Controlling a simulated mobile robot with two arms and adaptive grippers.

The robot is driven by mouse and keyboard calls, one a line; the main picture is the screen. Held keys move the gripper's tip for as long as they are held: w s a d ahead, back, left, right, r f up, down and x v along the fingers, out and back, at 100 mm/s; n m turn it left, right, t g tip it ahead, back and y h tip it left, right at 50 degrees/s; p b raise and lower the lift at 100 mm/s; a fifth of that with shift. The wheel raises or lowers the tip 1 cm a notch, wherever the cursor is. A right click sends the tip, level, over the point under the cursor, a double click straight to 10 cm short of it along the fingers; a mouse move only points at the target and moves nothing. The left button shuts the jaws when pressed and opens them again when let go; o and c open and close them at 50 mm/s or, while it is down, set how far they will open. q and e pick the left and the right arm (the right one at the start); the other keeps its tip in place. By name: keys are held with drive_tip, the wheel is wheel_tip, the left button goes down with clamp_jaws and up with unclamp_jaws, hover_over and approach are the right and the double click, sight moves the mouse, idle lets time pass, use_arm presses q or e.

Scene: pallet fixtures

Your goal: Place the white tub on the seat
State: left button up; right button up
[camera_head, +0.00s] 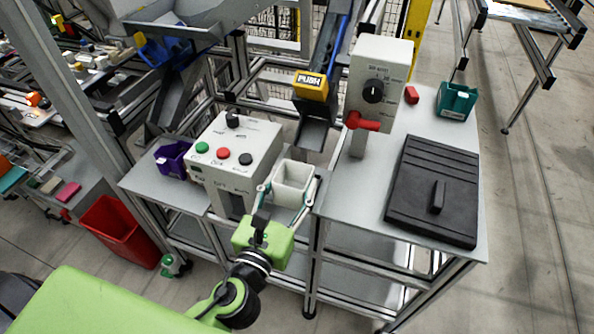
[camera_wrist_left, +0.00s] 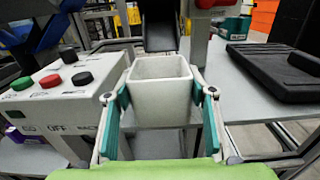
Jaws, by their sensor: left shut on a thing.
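The white tub (camera_head: 291,183) is a small square open-topped container, upright and empty-looking. My left gripper (camera_head: 290,190) is shut on it, with one finger on each side. In the left wrist view the tub (camera_wrist_left: 160,100) sits between the teal finger pads of my left gripper (camera_wrist_left: 160,92). It is at the right side of the grey control box (camera_head: 236,150), in front of the black chute (camera_head: 316,130). I cannot tell whether its base touches anything. No thing is clearly recognisable as the seat. My right gripper is not in view.
A black slab with a handle (camera_head: 410,205) lies on the right table (camera_head: 350,205). A grey box with a red handle (camera_head: 380,85) stands behind it. A teal bin (camera_head: 457,101) and a purple bin (camera_head: 172,157) stand on the tables. A red bin (camera_head: 118,232) is on the left.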

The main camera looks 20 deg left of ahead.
sight(298, 174)
use_arm(q)
drive_tip(key=w, duration=0.2)
drive_tip(key=w+p, duration=0.1)
drive_tip(key=w, duration=0.1)
drive_tip(key=shift+r, duration=0.2)
wheel_tip(298, 174, down, 2)
drive_tip(key=shift+f+b, duration=0.1)
drive_tip(key=shift+b, duration=0.25)
drive_tip(key=shift+s, duration=0.1)
drive_tip(key=o, duration=1.2)
